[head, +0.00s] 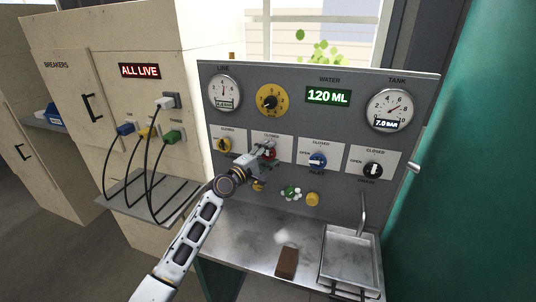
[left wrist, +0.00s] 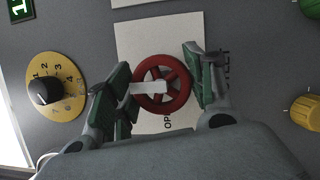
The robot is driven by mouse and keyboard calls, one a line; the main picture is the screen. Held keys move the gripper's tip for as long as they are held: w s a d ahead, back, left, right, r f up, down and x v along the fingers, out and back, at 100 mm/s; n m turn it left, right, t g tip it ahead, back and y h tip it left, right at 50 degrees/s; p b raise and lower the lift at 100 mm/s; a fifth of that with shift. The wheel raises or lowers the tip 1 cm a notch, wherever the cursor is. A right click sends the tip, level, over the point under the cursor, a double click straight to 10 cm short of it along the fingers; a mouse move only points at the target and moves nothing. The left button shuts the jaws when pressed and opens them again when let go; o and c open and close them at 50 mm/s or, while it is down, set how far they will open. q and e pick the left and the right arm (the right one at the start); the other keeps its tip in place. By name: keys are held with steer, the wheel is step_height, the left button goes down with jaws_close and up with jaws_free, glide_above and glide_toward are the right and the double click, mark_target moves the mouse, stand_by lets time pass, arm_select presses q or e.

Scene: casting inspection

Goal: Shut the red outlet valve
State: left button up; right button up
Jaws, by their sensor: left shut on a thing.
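The red outlet valve (left wrist: 162,84) is a round handwheel with a white pointer bar, on a pale plate of the grey panel. In the left wrist view it sits between the two green-padded fingers of my left gripper (left wrist: 164,88), which is shut on it. In the head view the red valve (head: 268,152) is mostly hidden behind my left gripper (head: 262,156). The plate's lettering is partly covered, so I cannot read the valve's setting for certain. My right gripper is in neither view.
A yellow valve (head: 223,145) is left of the red one; a blue valve (head: 317,160) and a black valve (head: 373,170) are to the right. Above are gauges, a yellow dial (head: 271,99) and a "120 ML" display (head: 328,96). A brown block (head: 287,262) lies on the metal counter beside a sink.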

arm_select(q)
steer(key=shift+f, duration=0.1)
steer(key=o, duration=1)
steer(key=shift+v, duration=6)
